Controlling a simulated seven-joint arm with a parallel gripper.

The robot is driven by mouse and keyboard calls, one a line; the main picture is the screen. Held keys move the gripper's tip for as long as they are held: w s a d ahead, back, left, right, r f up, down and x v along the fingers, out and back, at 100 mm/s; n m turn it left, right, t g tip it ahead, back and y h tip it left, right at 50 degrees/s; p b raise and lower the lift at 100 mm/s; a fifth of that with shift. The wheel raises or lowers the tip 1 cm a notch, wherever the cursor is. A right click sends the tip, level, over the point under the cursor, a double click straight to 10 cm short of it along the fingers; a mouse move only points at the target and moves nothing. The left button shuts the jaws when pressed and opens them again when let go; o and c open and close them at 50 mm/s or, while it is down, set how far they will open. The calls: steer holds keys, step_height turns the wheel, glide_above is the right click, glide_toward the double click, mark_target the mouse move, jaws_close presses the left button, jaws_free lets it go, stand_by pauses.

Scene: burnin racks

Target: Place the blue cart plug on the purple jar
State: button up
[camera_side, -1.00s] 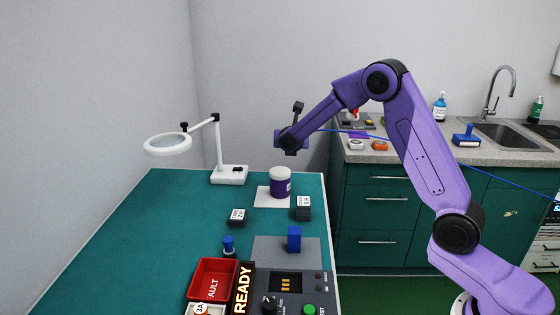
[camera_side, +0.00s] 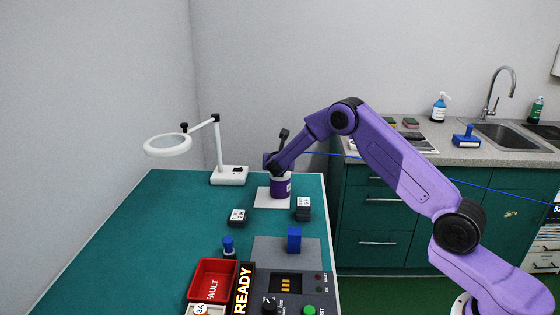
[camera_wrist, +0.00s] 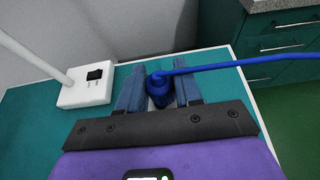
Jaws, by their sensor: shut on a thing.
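The purple jar (camera_side: 281,188) stands upright on a white square sheet (camera_side: 265,199) on the green bench. My gripper (camera_side: 275,165) is directly over the jar and hides its top in the side view. In the wrist view my gripper (camera_wrist: 159,88) is shut on the blue cart plug (camera_wrist: 160,92), with a blue cable (camera_wrist: 230,65) running off to the right. The plug itself is hidden in the side view, and the jar does not show in the wrist view. I cannot tell whether the plug touches the jar.
A white magnifier lamp (camera_side: 229,175) stands just left of the jar. Two dark blocks with white tops (camera_side: 237,217) (camera_side: 303,208) sit nearer. A blue block (camera_side: 294,240), a blue-topped peg (camera_side: 228,246) and a red bin (camera_side: 212,281) are in front. The bench's left side is clear.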

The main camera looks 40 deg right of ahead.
steer(key=shift+f, duration=0.1)
steer(key=o, duration=1)
steer(key=shift+r, duration=0.2)
steer(key=s+a+r+m+g+y, duration=0.1)
steer(key=s+a+r+m, duration=0.15)
steer(key=s+a, duration=0.45)
steer(key=s+a+r+m+g+y, duration=0.2)
steer(key=s+m, duration=0.1)
steer(key=s, duration=0.8)
steer(key=s+a+r+m+g+y, duration=0.1)
steer(key=s+a+r+m, duration=0.3)
steer(key=s, duration=0.6)
steer(key=s+a+m+g+y, duration=0.1)
steer(key=s+y, duration=0.1)
steer(key=s, duration=0.7)
steer(key=s+a+f+m+g+y, duration=0.1)
steer(key=s+m+g+y, duration=0.1)
steer(key=s, duration=0.6)
steer(key=s+a+m+g+y, duration=0.1)
steer(key=s+m+g+y, duration=0.1)
steer(key=s, duration=0.7)
steer(key=shift+s+a+f, duration=0.15)
steer(key=shift+s+f, duration=0.2)
steer(key=shift+f, duration=0.05)
